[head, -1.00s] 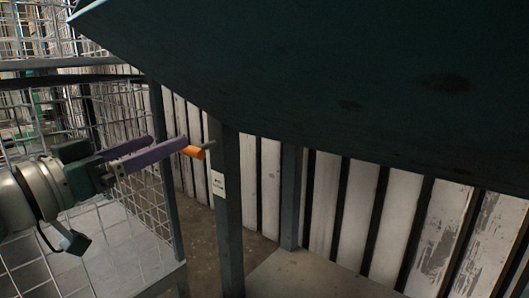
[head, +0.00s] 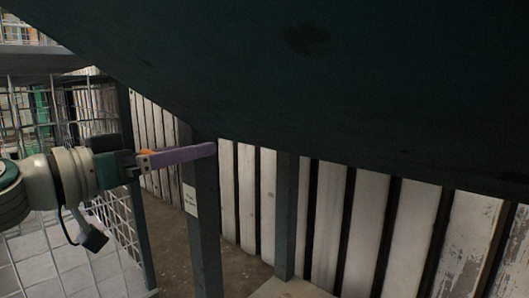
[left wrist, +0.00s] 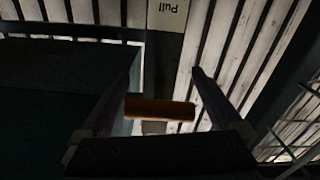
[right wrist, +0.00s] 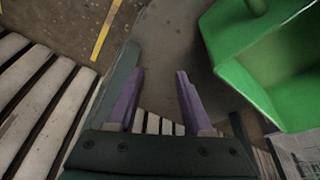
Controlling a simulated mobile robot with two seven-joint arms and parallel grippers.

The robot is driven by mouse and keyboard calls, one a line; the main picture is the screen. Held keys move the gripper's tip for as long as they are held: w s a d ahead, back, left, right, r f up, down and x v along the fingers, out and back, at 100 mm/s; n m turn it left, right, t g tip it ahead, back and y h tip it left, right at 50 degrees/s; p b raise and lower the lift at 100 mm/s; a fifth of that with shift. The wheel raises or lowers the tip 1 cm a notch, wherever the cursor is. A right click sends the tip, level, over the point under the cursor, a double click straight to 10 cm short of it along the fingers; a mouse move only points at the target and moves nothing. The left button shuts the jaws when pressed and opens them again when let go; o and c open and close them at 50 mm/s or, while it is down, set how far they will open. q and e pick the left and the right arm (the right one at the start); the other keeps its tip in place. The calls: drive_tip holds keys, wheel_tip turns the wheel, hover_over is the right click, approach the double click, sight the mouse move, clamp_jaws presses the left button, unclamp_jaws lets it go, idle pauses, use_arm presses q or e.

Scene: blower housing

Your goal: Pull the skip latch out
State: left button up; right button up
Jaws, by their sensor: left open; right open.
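The skip latch shows as an orange handle (head: 149,153), mostly hidden behind a purple finger of my left gripper (head: 213,149) in the head view. In the left wrist view the orange handle (left wrist: 160,108) lies crosswise between the two open fingers, close to the palm. A gap seems to show at each end of it, and I cannot tell whether a finger touches it. The dark body of the skip (head: 330,80) fills the top of the head view. My right gripper (right wrist: 160,75) is open and empty in the right wrist view.
A dark post (head: 206,230) with a white label (head: 190,199) stands just beyond the left gripper. A wire mesh cage (head: 70,115) is at the left. White slatted panels (head: 325,225) stand behind. A green container (right wrist: 280,65) is right of the right gripper.

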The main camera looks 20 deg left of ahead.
use_arm(q)
drive_tip(key=shift+s, duration=0.15)
drive_tip(key=shift+c, duration=1.2)
clamp_jaws()
